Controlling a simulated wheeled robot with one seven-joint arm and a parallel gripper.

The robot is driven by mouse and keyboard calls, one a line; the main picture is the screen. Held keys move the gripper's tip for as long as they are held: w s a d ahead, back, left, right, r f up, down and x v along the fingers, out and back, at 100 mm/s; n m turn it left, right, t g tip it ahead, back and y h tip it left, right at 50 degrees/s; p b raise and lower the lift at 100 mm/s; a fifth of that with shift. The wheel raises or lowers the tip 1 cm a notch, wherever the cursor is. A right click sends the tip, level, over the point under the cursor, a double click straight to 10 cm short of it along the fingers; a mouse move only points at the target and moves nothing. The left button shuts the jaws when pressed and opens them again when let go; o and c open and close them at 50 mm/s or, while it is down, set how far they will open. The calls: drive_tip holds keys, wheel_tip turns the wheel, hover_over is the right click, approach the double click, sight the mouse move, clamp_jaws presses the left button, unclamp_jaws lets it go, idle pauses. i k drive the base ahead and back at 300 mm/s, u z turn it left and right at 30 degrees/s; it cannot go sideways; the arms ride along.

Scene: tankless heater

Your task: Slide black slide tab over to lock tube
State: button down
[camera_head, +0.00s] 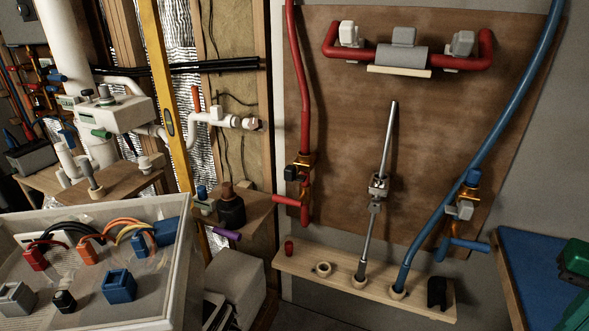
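I cannot tell for sure which part is the black slide tab. A small black piece (291,173) sits at the brass fitting (304,163) on the red tube (304,95). Another black piece (436,291) stands at the right end of the wooden ledge (330,268). The blue tube (470,165) runs down the board to a collar on this ledge. A grey metal tube (367,240) with a valve stands between the red and blue tubes. A red pipe (484,50) with a grey sleeve is held by clips at the top. My gripper is not in view.
A clear-lidded box (180,270) with coloured connectors fills the lower left. A yellow level (168,120) stands upright near white pipes. A blue-topped bench (530,265) with a green object (575,258) is at the right. The brown board (340,140) is bare between tubes.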

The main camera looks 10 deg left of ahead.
sight(291, 174)
drive_tip(key=z, duration=0.45)
drive_tip(key=k, duration=1)
drive_tip(key=u, duration=0.4)
drive_tip(key=i, duration=1)
drive_tip(key=u, duration=0.65)
drive_tip(key=i, duration=0.45)
drive_tip(key=u, duration=0.05)
